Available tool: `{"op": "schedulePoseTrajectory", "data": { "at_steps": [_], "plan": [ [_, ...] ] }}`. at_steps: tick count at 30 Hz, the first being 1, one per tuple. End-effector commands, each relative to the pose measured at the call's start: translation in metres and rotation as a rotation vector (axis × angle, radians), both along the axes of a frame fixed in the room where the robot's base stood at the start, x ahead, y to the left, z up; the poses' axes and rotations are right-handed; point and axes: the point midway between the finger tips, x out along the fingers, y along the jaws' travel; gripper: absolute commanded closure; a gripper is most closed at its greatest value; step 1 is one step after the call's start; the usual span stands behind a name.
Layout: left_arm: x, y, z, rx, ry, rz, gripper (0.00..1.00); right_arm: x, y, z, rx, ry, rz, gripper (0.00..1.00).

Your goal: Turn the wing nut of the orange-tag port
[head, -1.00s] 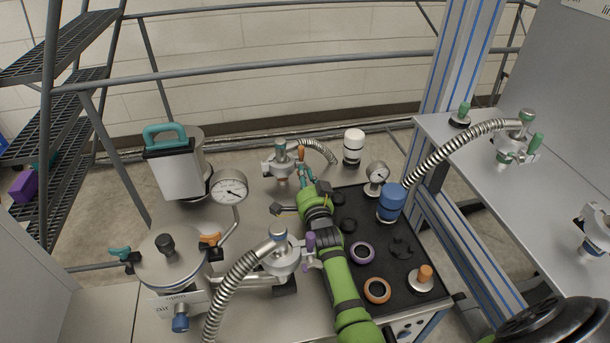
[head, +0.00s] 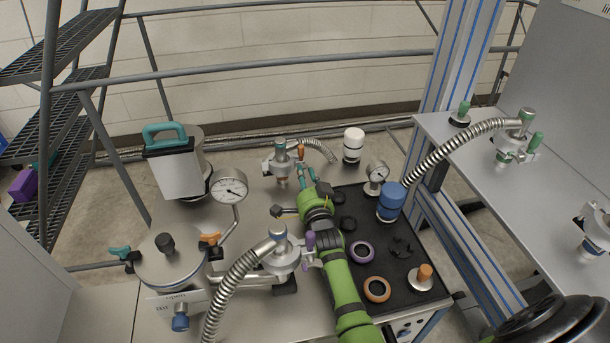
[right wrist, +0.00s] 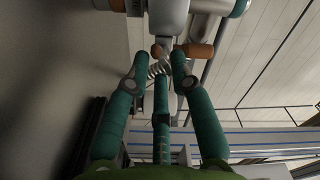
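An orange wing nut (head: 301,154) sits on the right side of the rear clamped port (head: 281,166), which has a teal-green cap. My right gripper (head: 301,168) reaches it from the front, its teal fingers just below the nut. In the right wrist view the fingers (right wrist: 159,56) stand apart, with one orange wing (right wrist: 198,50) behind and right of the right fingertip and a bit of orange between the tips. I cannot tell whether they touch it. My left gripper is not in view.
Another orange wing nut (head: 210,239) is on the front-left vessel (head: 170,262). A purple-handled port (head: 282,258) with a steel hose stands close left of my right arm. A gauge (head: 229,187) and a blue-capped part (head: 391,201) stand nearby. The black mat (head: 405,270) holds loose rings.

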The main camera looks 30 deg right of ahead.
Motion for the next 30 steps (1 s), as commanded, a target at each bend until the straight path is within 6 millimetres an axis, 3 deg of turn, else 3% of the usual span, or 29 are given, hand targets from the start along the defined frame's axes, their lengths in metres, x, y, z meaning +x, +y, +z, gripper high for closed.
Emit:
{"op": "schedulePoseTrajectory", "data": {
  "at_steps": [9, 13, 26, 30],
  "plan": [
    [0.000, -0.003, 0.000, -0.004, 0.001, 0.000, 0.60, -0.049, 0.013, -0.002, 0.002, 0.004, 0.001, 0.76],
    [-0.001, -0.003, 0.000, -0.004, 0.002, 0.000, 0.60, -0.062, 0.016, -0.001, 0.001, 0.003, 0.000, 0.76],
    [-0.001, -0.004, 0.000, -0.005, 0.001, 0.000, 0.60, -0.066, 0.018, 0.000, 0.012, -0.002, 0.002, 0.76],
    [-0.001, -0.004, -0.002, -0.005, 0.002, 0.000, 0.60, -0.061, 0.026, 0.003, 0.154, -0.053, 0.022, 0.76]
  ]
}}
